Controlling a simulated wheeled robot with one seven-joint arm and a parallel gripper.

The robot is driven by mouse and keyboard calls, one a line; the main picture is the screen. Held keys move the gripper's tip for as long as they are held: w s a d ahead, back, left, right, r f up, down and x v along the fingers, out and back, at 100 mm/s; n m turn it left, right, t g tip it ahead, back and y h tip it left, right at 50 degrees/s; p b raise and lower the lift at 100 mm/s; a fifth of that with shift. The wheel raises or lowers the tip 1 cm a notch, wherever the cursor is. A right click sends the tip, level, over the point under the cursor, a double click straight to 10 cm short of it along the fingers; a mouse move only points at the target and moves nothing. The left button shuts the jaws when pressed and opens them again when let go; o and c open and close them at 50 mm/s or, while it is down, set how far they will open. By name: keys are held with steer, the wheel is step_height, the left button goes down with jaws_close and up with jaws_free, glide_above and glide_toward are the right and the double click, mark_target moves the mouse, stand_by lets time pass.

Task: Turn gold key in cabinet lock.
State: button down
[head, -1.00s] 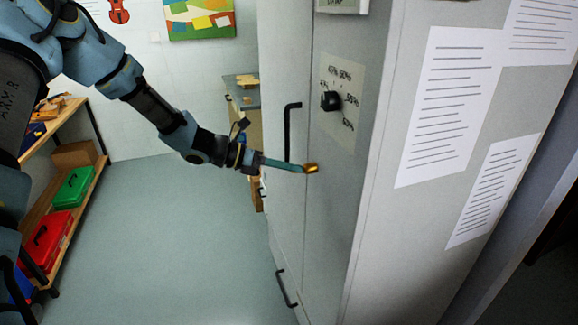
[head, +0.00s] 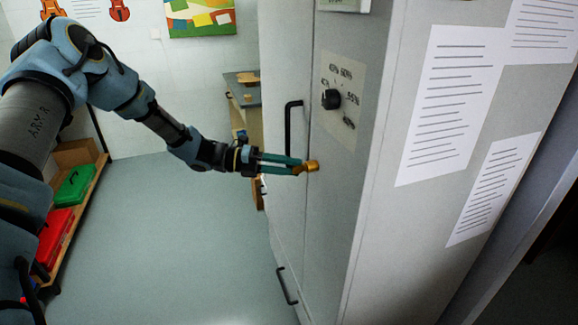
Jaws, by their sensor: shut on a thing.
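The gold key (head: 311,166) sits at the lock on the front of the grey cabinet (head: 335,215), below a black dial. My gripper (head: 297,165) reaches in from the left with its two teal fingers at the key. The fingers are shut on the key's near end, one above the other in the picture. The key's shaft and the keyhole are hidden, so how deep the key sits cannot be told.
A black door handle (head: 289,128) stands just left of the key, close above my fingers. A black dial (head: 331,99) with percent marks is above. A lower handle (head: 287,286) is near the floor. The floor (head: 175,235) at left is clear. Green (head: 74,186) and red (head: 54,236) cases lie on a shelf.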

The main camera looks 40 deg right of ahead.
steer(key=shift+n, duration=0.3)
steer(key=n, duration=0.1)
steer(key=n+g, duration=0.1)
steer(key=shift+f+n+h, duration=0.2)
steer(key=shift+n+h, duration=0.1)
steer(key=shift+h, duration=0.1)
steer(key=shift+c, duration=2.1)
jaws_free()
steer(key=b+v, duration=0.4)
steer(key=v, duration=0.6)
steer(key=shift+w+a+b, duration=0.3)
steer(key=shift+b, duration=0.1)
